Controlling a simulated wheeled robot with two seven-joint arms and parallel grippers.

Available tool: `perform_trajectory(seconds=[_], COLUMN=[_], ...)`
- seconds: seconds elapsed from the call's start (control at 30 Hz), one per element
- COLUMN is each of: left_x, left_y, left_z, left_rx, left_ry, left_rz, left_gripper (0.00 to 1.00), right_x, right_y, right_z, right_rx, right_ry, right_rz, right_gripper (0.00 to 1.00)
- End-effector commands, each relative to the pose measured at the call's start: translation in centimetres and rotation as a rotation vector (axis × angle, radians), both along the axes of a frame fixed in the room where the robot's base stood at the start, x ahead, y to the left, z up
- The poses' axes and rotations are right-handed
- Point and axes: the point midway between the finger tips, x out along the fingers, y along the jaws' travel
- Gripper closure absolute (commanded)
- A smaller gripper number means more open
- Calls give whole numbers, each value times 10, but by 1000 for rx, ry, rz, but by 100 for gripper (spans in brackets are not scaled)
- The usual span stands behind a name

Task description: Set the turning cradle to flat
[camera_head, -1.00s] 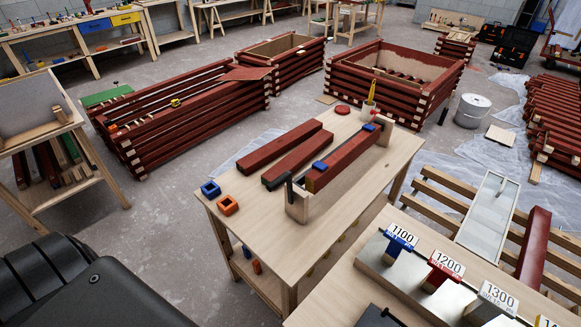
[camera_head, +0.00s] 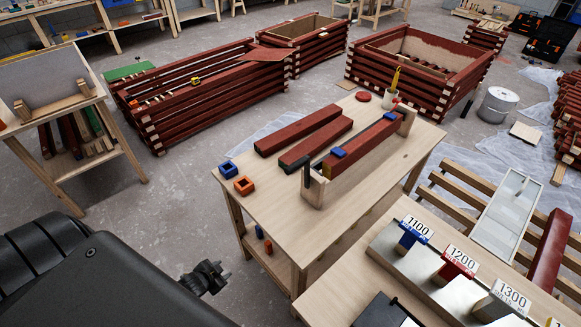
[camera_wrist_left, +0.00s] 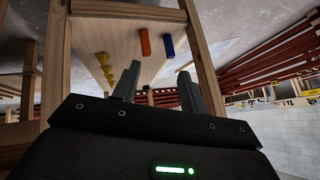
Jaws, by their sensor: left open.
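The turning cradle stands on the light wooden table (camera_head: 278,207), with a near wooden end post (camera_head: 314,192) and a far post (camera_head: 407,119). It carries a dark red batten (camera_head: 365,148) with blue pieces (camera_head: 338,152) on it. A black upright lever (camera_head: 306,173) is at its near end. I cannot tell the batten's exact turn angle. My left gripper (camera_head: 217,276) is low beside the table's left side, apart from the cradle. My right gripper is not in view.
Two loose red battens (camera_head: 298,131) lie behind the cradle. A blue block (camera_head: 228,169) and an orange block (camera_head: 244,185) sit at the table's left corner. A bench with numbered stops (camera_head: 409,234) is in front, at right. Open floor lies left of the table.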

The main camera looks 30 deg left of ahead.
Motion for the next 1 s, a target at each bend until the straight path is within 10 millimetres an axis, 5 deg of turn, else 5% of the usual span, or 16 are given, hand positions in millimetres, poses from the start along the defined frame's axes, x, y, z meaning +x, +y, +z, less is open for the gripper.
perform_trajectory(seconds=[0.03, 0.1, 0.2, 0.3, 0.4, 0.6, 0.83, 1.0], left_x=[41, 86, 127, 144, 148, 145, 150, 174], left_y=[1, -10, -37, -68, -94, -118, -122, -130], left_z=[49, 116, 206, 283, 340, 392, 396, 399], left_rx=[-7, -39, -110, -199, -287, -406, -424, -424], left_ry=[-120, -278, -471, -624, -727, -822, -830, -830], left_rz=[-41, -94, -165, -224, -267, -291, -287, -288], left_gripper=[57, 57, 57, 57, 57, 57, 57, 57], right_x=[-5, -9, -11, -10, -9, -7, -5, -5], right_y=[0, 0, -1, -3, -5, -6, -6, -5], right_z=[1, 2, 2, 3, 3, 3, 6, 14], right_rx=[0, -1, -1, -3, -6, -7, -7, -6], right_ry=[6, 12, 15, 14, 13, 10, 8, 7], right_rz=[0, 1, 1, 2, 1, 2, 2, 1], right_gripper=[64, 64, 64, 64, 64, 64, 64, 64])
